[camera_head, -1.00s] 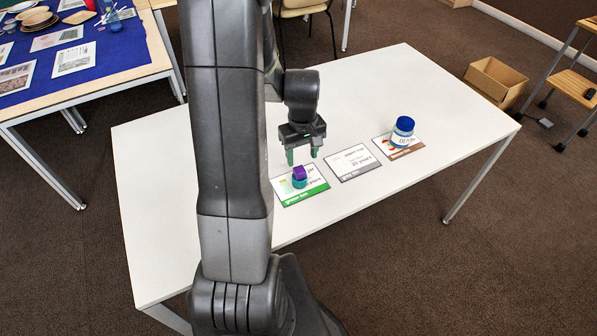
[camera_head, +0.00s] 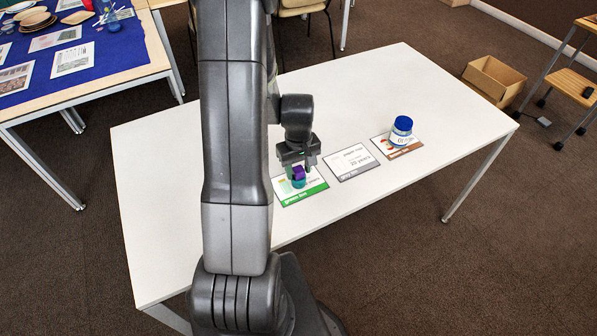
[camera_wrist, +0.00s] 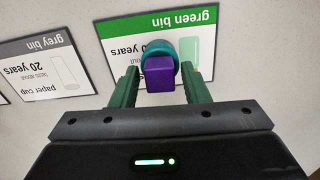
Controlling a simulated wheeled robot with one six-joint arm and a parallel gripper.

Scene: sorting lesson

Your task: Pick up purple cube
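The purple cube (camera_head: 299,173) sits on top of a teal round object (camera_head: 299,183) on the green bin card (camera_head: 314,188). In the wrist view the purple cube (camera_wrist: 159,74) lies between my two green fingers, with the teal object (camera_wrist: 177,60) partly hidden beneath and beyond it. My gripper (camera_head: 299,171) is lowered around the cube. In the wrist view my gripper (camera_wrist: 157,85) is open, with a gap beside each side of the cube.
The grey bin card (camera_head: 352,162) lies beside the green one. A blue-lidded white jar (camera_head: 400,130) stands on the brown-edged card (camera_head: 397,146). The white table (camera_head: 400,80) is otherwise largely clear. A cardboard box (camera_head: 493,81) is on the floor.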

